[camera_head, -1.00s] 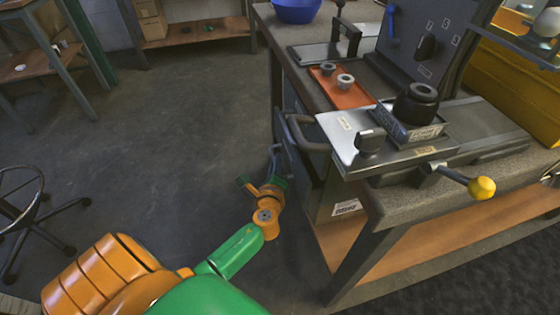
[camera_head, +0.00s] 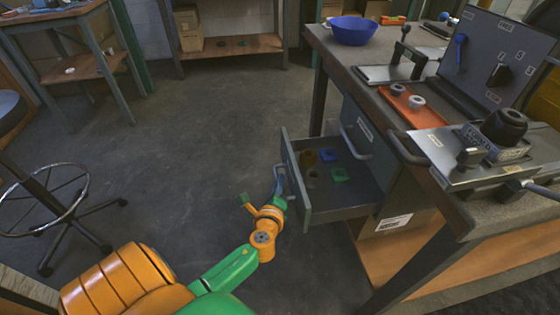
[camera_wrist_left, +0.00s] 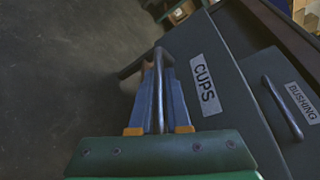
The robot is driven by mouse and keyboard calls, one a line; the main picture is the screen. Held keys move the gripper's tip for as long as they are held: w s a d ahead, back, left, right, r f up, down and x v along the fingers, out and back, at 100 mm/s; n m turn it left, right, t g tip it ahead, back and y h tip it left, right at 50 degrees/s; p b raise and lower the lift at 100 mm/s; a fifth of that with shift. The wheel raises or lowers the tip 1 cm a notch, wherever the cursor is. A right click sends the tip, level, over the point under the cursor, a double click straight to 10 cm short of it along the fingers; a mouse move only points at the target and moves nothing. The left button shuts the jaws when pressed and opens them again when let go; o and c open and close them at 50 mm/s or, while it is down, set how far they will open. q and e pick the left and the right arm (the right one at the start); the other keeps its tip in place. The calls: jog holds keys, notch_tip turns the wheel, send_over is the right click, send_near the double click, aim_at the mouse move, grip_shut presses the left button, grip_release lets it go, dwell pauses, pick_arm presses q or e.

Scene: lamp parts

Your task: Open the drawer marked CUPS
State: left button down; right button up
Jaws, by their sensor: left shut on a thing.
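The drawer marked CUPS (camera_head: 345,211) stands pulled out from the cabinet under the bench in the head view. Several small parts lie in it: green and blue pieces and some darker round ones. In the left wrist view its dark front with the white CUPS label (camera_wrist_left: 205,85) fills the middle. My left gripper (camera_head: 279,187) is shut on the drawer's bar handle (camera_wrist_left: 158,90), with the blue fingers on either side of the bar. My right gripper is in neither view.
Another drawer front labelled BUSHING (camera_wrist_left: 285,100) stands shut beside it. The bench top holds an orange tray (camera_head: 425,112), a blue bowl (camera_head: 352,30) and a metal fixture (camera_head: 460,150). A stool (camera_head: 45,200) stands at the left. The floor between is clear.

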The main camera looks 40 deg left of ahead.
pick_arm(q)
jog(key=shift+f, duration=0.1)
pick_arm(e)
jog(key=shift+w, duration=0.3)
pick_arm(q)
jog(key=c, duration=0.9)
grip_release()
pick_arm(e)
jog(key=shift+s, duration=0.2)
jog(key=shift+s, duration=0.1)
pick_arm(q)
jog(key=shift+s+d, duration=0.25)
jog(key=shift+s, duration=0.05)
jog(key=p+v, duration=0.1)
jog(key=v, duration=0.5)
jog(key=shift+s+d, duration=0.1)
jog(key=shift+s, duration=0.05)
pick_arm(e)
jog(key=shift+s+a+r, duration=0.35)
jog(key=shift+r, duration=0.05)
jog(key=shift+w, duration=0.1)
